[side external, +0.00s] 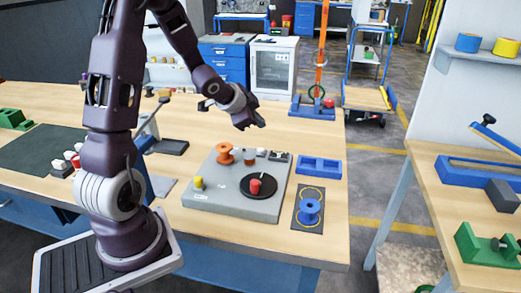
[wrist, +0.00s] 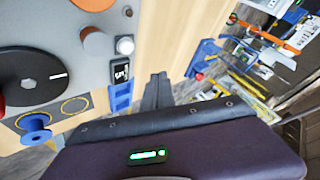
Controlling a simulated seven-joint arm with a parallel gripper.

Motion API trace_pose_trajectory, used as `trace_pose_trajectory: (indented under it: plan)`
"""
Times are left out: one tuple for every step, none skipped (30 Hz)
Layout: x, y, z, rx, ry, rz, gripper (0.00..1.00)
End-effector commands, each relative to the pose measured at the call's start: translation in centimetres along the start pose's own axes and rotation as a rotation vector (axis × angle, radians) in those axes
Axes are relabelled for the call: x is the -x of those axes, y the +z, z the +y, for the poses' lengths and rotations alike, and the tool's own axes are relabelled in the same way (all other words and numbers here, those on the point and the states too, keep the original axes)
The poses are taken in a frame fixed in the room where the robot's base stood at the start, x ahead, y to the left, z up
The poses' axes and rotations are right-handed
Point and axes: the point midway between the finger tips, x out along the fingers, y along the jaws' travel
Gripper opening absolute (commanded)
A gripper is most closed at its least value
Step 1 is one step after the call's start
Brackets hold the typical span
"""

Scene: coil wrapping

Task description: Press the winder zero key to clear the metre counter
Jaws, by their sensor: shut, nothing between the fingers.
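The winder (side external: 215,200) is a grey slab on the wooden table. A small counter with a dark face (side external: 280,157) sits at its back right edge; it also shows in the wrist view (wrist: 120,71). A white round key (wrist: 125,45) is beside the counter, next to a brown cylinder (wrist: 97,44). A black turntable (side external: 249,187) with a red knob (side external: 255,187) is nearer the front. My gripper (side external: 256,122) is shut and empty, above and behind the winder, apart from the key. Its closed fingers (wrist: 158,80) show in the wrist view, right of the counter.
An orange spool (side external: 225,153) and a yellow knob (side external: 198,183) stand up from the winder. A blue tray (side external: 319,167) and a blue spool (side external: 309,210) on a dark mat lie to the right. A blue stand with an orange post (side external: 320,60) is behind.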

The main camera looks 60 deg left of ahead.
Motion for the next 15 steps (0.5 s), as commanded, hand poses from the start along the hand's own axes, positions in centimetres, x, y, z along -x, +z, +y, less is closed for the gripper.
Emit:
trace_pose_trajectory:
  plan:
    - [-0.6, 0.5, 0.6, -0.001, 0.004, -0.004, 0.0]
    - [-0.9, 0.6, 0.8, -0.001, 0.005, -0.002, 0.0]
    - [-1.3, 1.0, 1.1, 0.002, 0.005, -0.002, 0.0]
    - [-1.6, 1.2, 1.4, -0.001, 0.006, -0.002, 0.0]
    - [-1.9, 1.4, 1.5, 0.001, 0.005, -0.003, 0.0]
    - [-2.3, 1.7, 1.8, -0.002, 0.002, -0.003, 0.0]
    - [-2.6, 2.0, 1.9, -0.001, 0.002, -0.005, 0.0]
    - [-2.9, 2.1, 2.1, 0.0, 0.002, -0.003, 0.0]
    - [-3.2, 2.3, 2.4, -0.001, 0.002, -0.002, 0.0]
    - [-3.4, 2.5, 2.5, -0.001, 0.003, -0.003, 0.0]
    - [-3.5, 2.6, 2.6, -0.001, 0.002, -0.003, 0.0]
    - [-3.8, 2.8, 2.8, -0.001, 0.001, -0.002, 0.0]
    - [-3.9, 2.9, 2.9, -0.001, 0.001, -0.003, 0.0]
    - [-4.0, 2.9, 2.9, -0.001, 0.0, -0.002, 0.0]
    - [-4.1, 3.0, 3.0, -0.001, -0.001, -0.001, 0.0]
